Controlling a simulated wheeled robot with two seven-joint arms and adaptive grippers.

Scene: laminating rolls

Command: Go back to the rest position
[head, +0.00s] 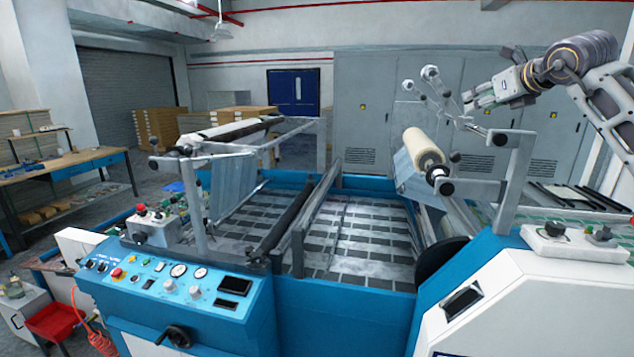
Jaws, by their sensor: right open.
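My right arm comes in from the upper right. Its gripper (480,98) is open and empty, held in the air above the right side of the laminating machine (340,300). It is above and to the right of a cream film roll (424,148) on the machine's right holder, apart from it in the picture. My left gripper does not show. A second roll (225,130) lies across the left holder, with clear film hanging under it.
Metal uprights (516,170) and rods stand near my right arm. A control panel (185,285) is at the front left. A workbench (75,165) stands at the left. Grey cabinets (375,115) and a blue door (293,92) are at the back. The air above the machine's middle is clear.

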